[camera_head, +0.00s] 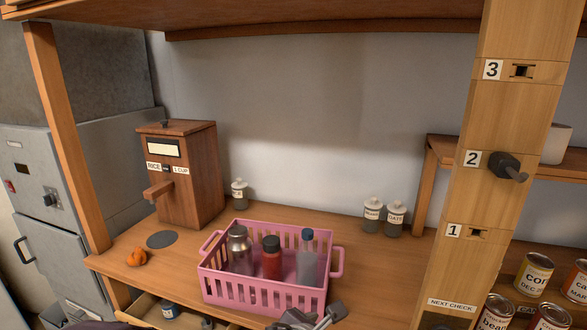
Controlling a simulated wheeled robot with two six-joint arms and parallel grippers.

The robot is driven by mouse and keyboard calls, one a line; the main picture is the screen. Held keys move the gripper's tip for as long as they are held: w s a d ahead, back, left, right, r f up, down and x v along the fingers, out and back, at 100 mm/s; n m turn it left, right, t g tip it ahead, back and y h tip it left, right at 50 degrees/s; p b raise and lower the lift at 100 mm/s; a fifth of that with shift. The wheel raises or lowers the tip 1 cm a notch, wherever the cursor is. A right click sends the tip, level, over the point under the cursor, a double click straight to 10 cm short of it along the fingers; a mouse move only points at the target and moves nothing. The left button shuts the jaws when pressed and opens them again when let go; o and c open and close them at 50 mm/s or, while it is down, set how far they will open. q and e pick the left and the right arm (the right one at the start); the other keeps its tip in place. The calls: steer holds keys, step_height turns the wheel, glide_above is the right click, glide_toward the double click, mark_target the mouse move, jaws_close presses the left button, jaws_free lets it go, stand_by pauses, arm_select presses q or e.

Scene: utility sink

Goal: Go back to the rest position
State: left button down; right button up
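A grey gripper, which looks like my right one (312,318), shows at the bottom edge, just in front of the pink basket (228,287). Only its end is in the picture, and I cannot tell whether it is open or shut. No object shows in it. A dark shape at the bottom left edge may be part of my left arm; my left gripper is not in view.
The basket holds a grey bottle (240,250), a red bottle (271,258) and a blue-capped bottle (307,258). A wooden rice dispenser (195,175) stands behind left. An open drawer (145,308) is below. A numbered post (500,200) and cans (535,275) are right.

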steer(key=s+d+f+m+g+y, duration=0.2)
steer(key=f+m, duration=0.5)
steer(key=m, duration=0.7)
steer(key=s+d+f+m+g+y, duration=0.2)
steer(key=s+d+f+m+g, duration=0.3)
steer(key=m, duration=0.8)
steer(key=s+d+f, duration=0.2)
steer(key=d+f, duration=0.1)
steer(key=d, duration=0.1)
steer(key=shift+d+m+y+p, duration=0.3)
steer(key=shift+m+y+p, duration=0.1)
